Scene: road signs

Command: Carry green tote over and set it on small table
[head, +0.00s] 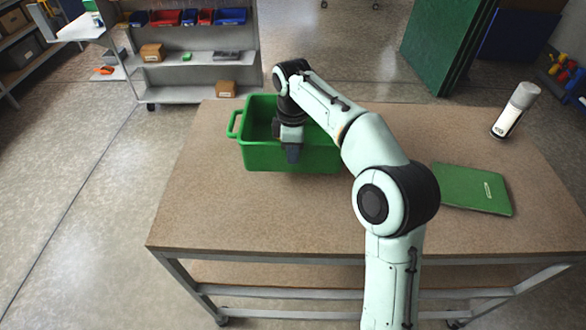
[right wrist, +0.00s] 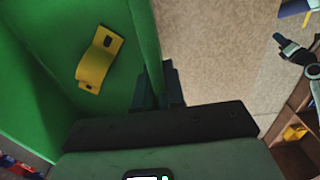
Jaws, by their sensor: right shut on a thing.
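The green tote (head: 262,152) stands on the brown-topped table, near its far left part. A loop handle shows on its left end. My right gripper (head: 292,152) reaches down at the tote's near wall and is shut on that wall. In the right wrist view my right gripper (right wrist: 160,92) pinches the tote's green wall (right wrist: 145,40). A yellow piece (right wrist: 99,60) shows inside the tote in that view. A dark-tipped grey arm end (right wrist: 297,52) at that view's right edge looks like my left gripper; its jaws are unclear. I cannot pick out a separate small table.
The brown table (head: 240,215) also holds a flat green case (head: 472,188) at right and a white cylinder with a dark band (head: 515,110) at far right. A grey shelf unit (head: 190,70) with bins stands behind left. Floor at left (head: 75,190) is clear.

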